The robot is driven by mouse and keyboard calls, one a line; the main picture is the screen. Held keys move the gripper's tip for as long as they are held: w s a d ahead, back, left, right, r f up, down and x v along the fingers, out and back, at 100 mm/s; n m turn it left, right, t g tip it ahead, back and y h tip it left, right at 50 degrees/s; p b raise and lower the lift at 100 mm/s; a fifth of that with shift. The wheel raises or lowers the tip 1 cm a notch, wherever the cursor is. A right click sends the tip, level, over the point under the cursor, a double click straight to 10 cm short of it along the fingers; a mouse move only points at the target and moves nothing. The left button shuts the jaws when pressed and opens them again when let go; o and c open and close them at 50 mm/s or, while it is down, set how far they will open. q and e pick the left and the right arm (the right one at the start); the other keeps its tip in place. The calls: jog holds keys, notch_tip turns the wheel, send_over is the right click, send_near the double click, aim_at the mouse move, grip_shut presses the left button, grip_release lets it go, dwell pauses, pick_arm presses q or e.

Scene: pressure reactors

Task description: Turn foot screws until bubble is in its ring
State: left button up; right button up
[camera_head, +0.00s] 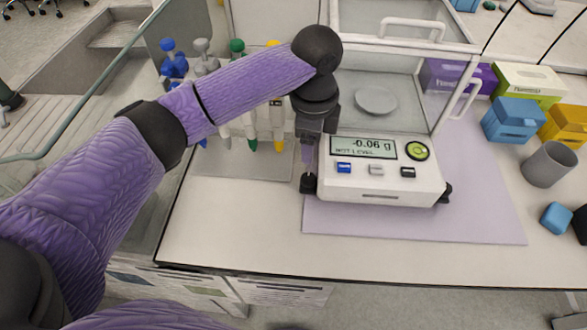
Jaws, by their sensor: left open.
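A white analytical balance (372,185) with a glass draft shield stands on a lilac mat. Its round green bubble level (417,150) is on the right of the front panel; the bubble's place in its ring is too small to tell. A black left foot screw (308,183) and a black right foot screw (445,193) show at the front corners. My left gripper (308,163) points down, open, just above the left foot screw at the balance's left side; I cannot tell whether it touches the screw. My right gripper is not in view.
The lilac mat (480,215) and the white bench front (240,235) are clear. Several pipettes (250,125) hang behind my left arm. Boxes (515,120), a grey cup (549,164) and a blue block (556,217) stand at the right.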

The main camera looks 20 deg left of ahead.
aim_at(309, 177)
pick_arm(q)
jog(key=shift+f+m+b, duration=0.3)
jog(key=shift+f, duration=0.35)
notch_tip(309, 177, down, 9)
jog(key=b, duration=0.3)
jog(key=shift+d+r, duration=0.1)
jog(key=shift+r, duration=0.05)
jog(key=shift+c, duration=0.4)
grip_shut()
jog(key=shift+r+p, duration=0.2)
jog(key=shift+p, duration=0.2)
jog(key=n+p, duration=0.1)
jog(key=p, duration=0.1)
jog(key=n+p, duration=0.2)
jog(key=p, duration=0.1)
jog(key=shift+r, duration=0.3)
jog(key=shift+w+f+n+p, duration=0.15)
jog(key=shift+n+p, duration=0.25)
jog(key=shift+n, duration=0.2)
jog(key=shift+f, duration=0.3)
